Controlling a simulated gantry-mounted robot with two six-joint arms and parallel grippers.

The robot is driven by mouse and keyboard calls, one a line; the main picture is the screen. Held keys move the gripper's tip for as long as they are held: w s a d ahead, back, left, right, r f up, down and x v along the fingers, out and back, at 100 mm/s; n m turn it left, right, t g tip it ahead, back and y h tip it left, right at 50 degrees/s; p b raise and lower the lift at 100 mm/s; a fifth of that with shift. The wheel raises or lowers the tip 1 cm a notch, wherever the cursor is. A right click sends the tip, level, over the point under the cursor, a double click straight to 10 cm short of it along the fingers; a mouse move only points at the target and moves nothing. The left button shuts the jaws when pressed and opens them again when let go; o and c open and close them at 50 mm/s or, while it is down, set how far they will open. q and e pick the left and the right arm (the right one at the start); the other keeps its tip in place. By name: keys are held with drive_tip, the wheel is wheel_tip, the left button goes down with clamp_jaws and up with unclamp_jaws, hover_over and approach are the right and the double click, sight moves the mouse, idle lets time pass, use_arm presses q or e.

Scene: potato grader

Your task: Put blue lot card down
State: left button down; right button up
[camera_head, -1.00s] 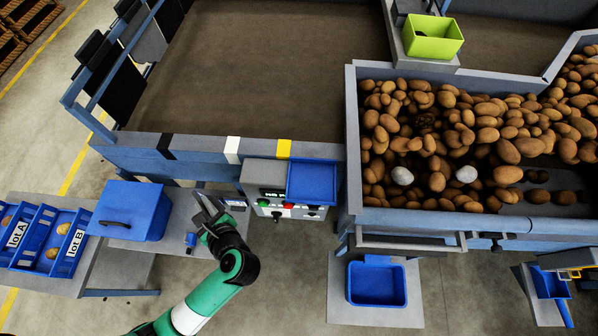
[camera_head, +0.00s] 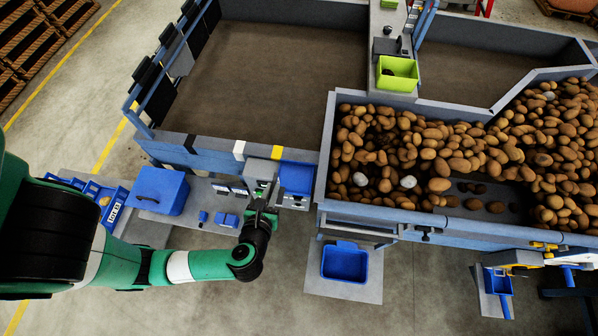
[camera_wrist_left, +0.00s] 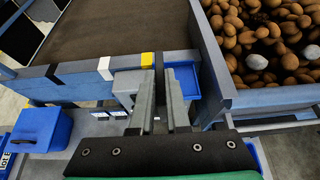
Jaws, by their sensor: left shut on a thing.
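My left gripper (camera_head: 262,203) is at the front of the grey control box, at the right end of the grey side table. It also shows in the left wrist view (camera_wrist_left: 158,72), with its two grey fingers pointing away. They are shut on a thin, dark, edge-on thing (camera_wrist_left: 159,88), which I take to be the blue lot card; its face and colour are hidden. Two small blue pieces (camera_head: 203,216) (camera_head: 227,220) lie on the side table (camera_head: 190,232), left of the gripper. My right gripper is not in view.
A blue lidded box (camera_head: 160,190) and lot trays (camera_head: 112,205) stand left. The control box (camera_head: 258,170) has a blue tray (camera_head: 297,179) at its right. Small white-marked holders (camera_head: 221,188) line the table's back. A potato bin (camera_head: 325,150) rises right, above a blue bin (camera_head: 345,262).

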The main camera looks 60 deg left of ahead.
use_arm(q)
drive_tip(key=shift+w+a+f+b, duration=0.55)
drive_tip(key=shift+w+a+f, duration=1)
drive_tip(key=shift+f, duration=0.55)
drive_tip(key=shift+w+a+f+b, duration=0.5)
drive_tip(key=shift+w+a+f, duration=0.7)
drive_tip(key=shift+w+f, duration=0.8)
drive_tip(key=shift+w+a+f+b, duration=0.55)
drive_tip(key=shift+w+a+f, duration=0.95)
drive_tip(key=shift+f, duration=0.7)
drive_tip(key=shift+d, duration=0.1)
drive_tip(key=shift+f, duration=0.15)
drive_tip(key=c, duration=0.9)
unclamp_jaws()
